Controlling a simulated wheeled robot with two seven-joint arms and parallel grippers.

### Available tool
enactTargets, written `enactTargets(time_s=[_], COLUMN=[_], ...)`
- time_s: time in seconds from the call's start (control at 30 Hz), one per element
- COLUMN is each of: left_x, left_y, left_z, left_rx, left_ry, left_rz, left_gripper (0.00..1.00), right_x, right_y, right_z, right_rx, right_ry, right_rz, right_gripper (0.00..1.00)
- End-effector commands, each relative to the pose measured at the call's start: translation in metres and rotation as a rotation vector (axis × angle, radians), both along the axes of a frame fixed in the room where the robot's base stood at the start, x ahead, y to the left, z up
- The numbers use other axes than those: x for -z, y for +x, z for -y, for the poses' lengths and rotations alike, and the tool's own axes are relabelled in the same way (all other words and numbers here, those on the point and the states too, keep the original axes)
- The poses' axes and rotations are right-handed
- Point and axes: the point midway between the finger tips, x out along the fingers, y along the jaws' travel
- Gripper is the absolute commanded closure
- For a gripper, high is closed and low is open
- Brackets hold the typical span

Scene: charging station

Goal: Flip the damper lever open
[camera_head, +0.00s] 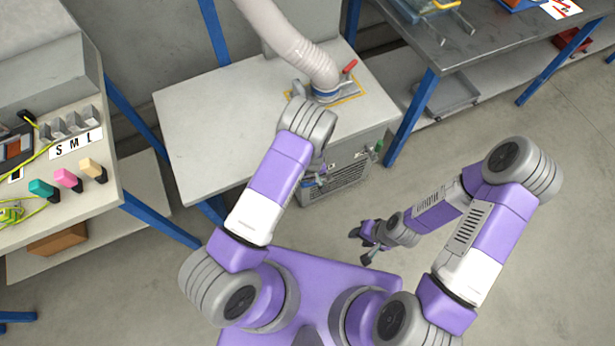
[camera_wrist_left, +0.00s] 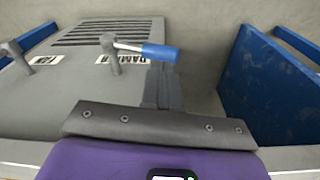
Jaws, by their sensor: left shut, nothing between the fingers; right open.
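The damper lever (camera_wrist_left: 161,52) shows in the left wrist view. It has a grey pivot, a thin metal rod and a blue grip that points to the right. A partly covered label beside it (camera_wrist_left: 123,60) appears to read DAMPER. My left gripper (camera_wrist_left: 162,72) is shut and empty, with its dark fingertips right at the blue grip; I cannot tell whether they touch. In the head view my left arm covers most of that gripper and the lever. My right gripper (camera_head: 361,246) is open and empty, low above the floor and away from the cabinet.
Another grey knob (camera_wrist_left: 14,50) sits left of the lever. Workbenches with blue legs stand left (camera_head: 110,195) and right (camera_head: 412,115). Floor is free at lower right.

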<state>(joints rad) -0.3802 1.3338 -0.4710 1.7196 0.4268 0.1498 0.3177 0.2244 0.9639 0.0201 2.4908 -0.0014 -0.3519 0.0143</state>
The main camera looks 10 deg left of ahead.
Motion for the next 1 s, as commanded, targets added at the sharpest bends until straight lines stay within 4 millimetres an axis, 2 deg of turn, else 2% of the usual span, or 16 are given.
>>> enactTargets(time_s=[0.03, 0.2, 0.4, 1.0], left_x=[-0.012, -0.037, -0.055, -0.061], left_y=[-0.009, -0.029, -0.045, -0.05], left_z=[-0.012, -0.031, -0.046, -0.052], left_rx=[-0.009, -0.006, -0.003, -0.001], left_ry=[0.0, -0.002, -0.003, -0.003], left_rz=[-0.007, -0.003, -0.001, 0.001], left_gripper=[1.0, 1.0, 1.0, 1.0], right_x=[-0.007, -0.017, -0.024, -0.025], right_y=[0.0, 0.0, 0.0, 0.0], right_z=[0.0, 0.0, 0.0, 0.0], right_rx=[0.0, 0.001, 0.001, 0.001], right_ry=[0.0, 0.0, 0.0, 0.0], right_rz=[0.0, 0.0, 0.0, -0.001], right_gripper=[0.55, 0.55, 0.55, 0.55])
